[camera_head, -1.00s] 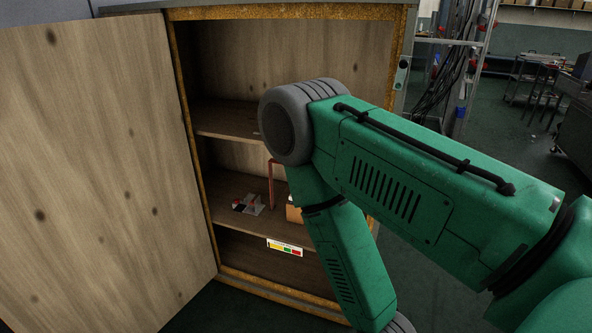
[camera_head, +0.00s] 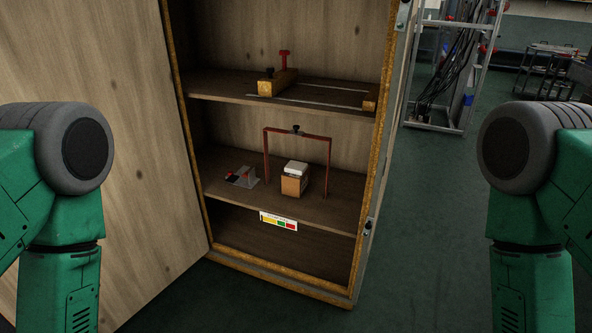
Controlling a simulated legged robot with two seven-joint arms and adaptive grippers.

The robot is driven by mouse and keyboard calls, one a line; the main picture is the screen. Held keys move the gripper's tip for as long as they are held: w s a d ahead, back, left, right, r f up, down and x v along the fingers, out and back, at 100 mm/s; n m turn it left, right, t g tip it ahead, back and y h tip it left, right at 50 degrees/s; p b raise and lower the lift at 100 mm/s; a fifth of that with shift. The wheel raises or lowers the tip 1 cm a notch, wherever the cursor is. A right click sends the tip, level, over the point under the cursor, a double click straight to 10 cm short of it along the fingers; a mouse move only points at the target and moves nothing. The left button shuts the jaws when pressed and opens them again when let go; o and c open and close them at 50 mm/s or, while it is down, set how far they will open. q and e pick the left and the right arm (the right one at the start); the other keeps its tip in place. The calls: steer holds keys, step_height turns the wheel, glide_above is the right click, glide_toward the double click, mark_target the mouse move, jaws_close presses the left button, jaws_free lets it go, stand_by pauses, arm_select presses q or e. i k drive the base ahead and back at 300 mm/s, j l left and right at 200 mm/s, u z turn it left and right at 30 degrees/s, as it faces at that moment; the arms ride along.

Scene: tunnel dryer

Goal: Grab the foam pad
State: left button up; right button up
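A small white pad (camera_head: 296,168), which looks like the foam pad, lies on top of a brown block (camera_head: 292,186). The block stands on the middle shelf (camera_head: 330,212) of an open wooden cabinet, under a thin red frame (camera_head: 266,150). My two green arms stand at the left and right edges of the view, well apart from the cabinet's shelves. Both arms point downward and their grippers are outside the picture.
The cabinet door (camera_head: 90,150) stands open on the left. A grey piece with red parts (camera_head: 242,177) lies left of the block. A wooden fixture (camera_head: 278,82) sits on the upper shelf. A metal rack (camera_head: 440,100) stands behind right.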

mark_target(294, 168)
steer(key=i+l+u, duration=0.1)
steer(key=i+l, duration=0.5)
steer(key=i+l+u, duration=0.15)
steer(key=i+l, duration=0.15)
steer(key=l, duration=0.15)
steer(key=i+l+u, duration=0.1)
steer(key=i+l, duration=0.2)
steer(key=i+l+u, duration=0.1)
steer(key=i+l, duration=0.15)
steer(key=l, duration=0.25)
steer(key=i+l, duration=0.25)
steer(key=l, duration=0.15)
steer(key=u, duration=0.05)
